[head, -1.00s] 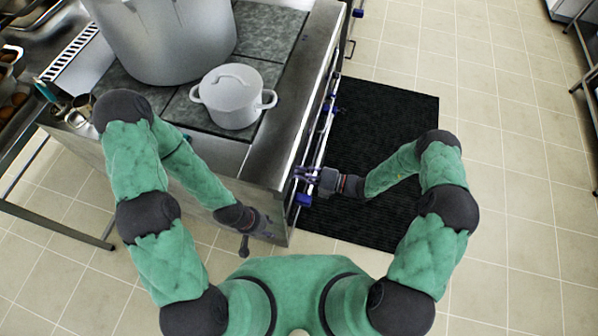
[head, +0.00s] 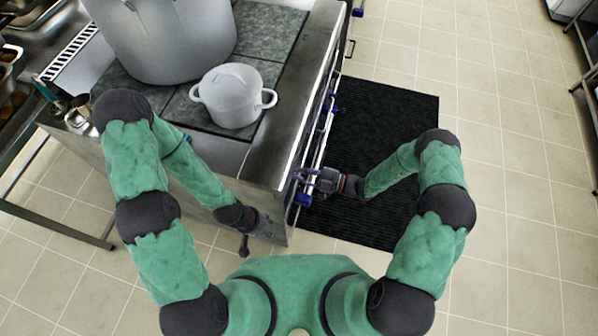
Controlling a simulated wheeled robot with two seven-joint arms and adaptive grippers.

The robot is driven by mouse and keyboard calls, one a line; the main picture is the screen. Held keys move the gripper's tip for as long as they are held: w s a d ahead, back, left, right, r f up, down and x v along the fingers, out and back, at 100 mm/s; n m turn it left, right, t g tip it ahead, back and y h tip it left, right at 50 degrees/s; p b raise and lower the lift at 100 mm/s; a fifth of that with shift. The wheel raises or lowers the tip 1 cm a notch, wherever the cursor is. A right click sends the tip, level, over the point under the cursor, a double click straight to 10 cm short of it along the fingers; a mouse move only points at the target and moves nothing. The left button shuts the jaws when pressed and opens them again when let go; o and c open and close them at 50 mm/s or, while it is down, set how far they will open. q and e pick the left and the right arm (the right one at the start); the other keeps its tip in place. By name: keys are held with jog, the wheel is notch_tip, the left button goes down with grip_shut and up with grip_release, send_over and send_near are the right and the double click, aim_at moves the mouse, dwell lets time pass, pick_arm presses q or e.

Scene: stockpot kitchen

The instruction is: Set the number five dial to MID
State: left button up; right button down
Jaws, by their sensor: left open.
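Several blue dials line the stove's front rail on its right side. The nearest dial (head: 304,198) is beside my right gripper (head: 307,178); others sit farther along, one of them a mid-rail dial (head: 329,107). I cannot read any numbers or marks, so which dial is number five does not show. My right gripper's fingers point left at the stove front, just beyond the nearest dial; whether they touch a dial or are closed is unclear. My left gripper (head: 258,232) is open and empty, low beside the stove's near side panel.
A black mat (head: 375,125) lies on the floor along the stove front.

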jog(key=shift+f+m, duration=0.1)
jog(key=shift+m, duration=0.2)
jog(key=c, duration=1.2)
grip_release()
jog(key=shift+o, duration=0.2)
jog(key=shift+d, duration=0.15)
jog(key=v, duration=1.2)
jog(key=shift+s, duration=0.1)
